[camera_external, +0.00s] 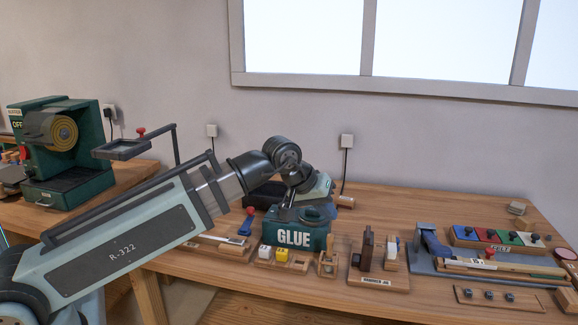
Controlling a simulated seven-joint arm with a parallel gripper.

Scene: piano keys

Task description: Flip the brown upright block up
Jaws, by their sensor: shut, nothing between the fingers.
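The brown upright block (367,249) stands on a small wooden base marked as a hammer jig (378,283), right of centre on the table. My gripper (289,206) is at the end of the arm, pointing down above the green GLUE box (293,238). It is small and dark here, and its fingertips are hard to make out against the box. It appears shut and empty. It is to the left of the brown block and apart from it.
A pale upright piece (391,252) stands close right of the brown block. White and yellow cubes (281,254) and a small wooden holder (327,264) sit to its left. The front table edge is mostly clear.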

